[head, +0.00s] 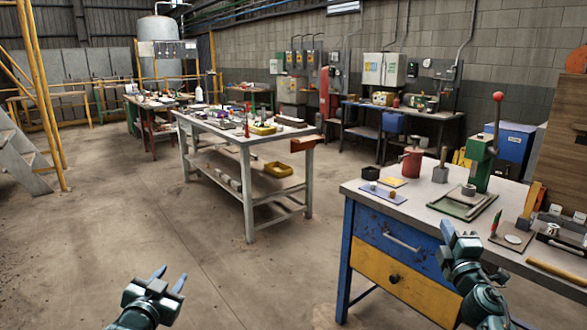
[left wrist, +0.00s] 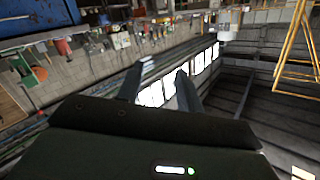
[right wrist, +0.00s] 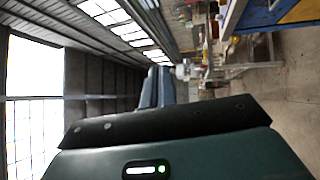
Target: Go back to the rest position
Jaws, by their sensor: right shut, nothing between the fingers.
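My left gripper (head: 169,277) is low over the bare concrete floor at the bottom left of the head view. Its two fingers stand apart with nothing between them, as the left wrist view also shows (left wrist: 160,78). My right gripper (head: 449,232) is in front of the blue and yellow drawers of the near workbench (head: 425,200). In the right wrist view its fingers (right wrist: 158,78) lie together and hold nothing. Both grippers point upward, away from the tabletop objects.
The near workbench holds a green press (head: 481,160), a red can (head: 412,163), a small black bin (head: 371,173) and small tools. Open floor (head: 150,215) lies to the left.

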